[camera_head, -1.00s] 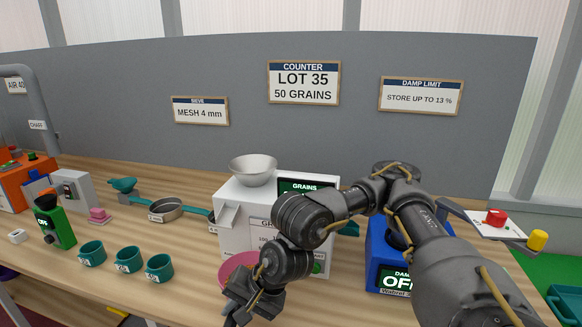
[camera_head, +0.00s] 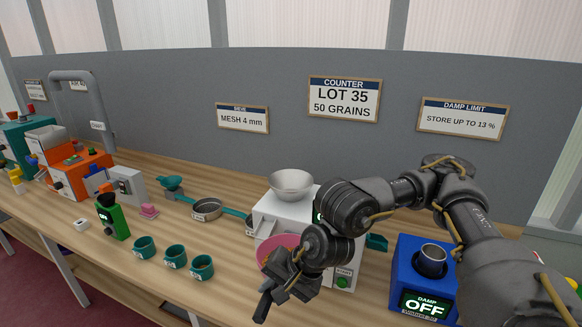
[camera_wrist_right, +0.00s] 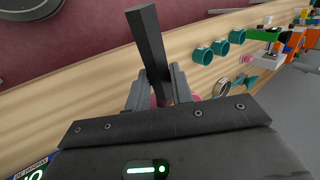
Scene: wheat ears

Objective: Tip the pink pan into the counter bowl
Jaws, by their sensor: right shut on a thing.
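The counter bowl (camera_head: 291,186) is a grey metal bowl on top of the white grain counter (camera_head: 266,212). The pink pan (camera_head: 274,250) is in front of the counter, lower than the bowl and partly hidden by my right gripper (camera_head: 282,284). The right gripper is shut on the pan's dark handle. In the right wrist view, the dark handle (camera_wrist_right: 147,45) stands between the fingers of the gripper (camera_wrist_right: 158,88). Little of the pan shows there, and its contents cannot be made out. My left gripper is not in view.
Several teal cups (camera_head: 175,256) stand along the front of the table, left of the counter. A sieve (camera_head: 207,209) lies behind them. A blue damp meter (camera_head: 421,275) stands to the right. My right arm covers part of the counter's front and screen.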

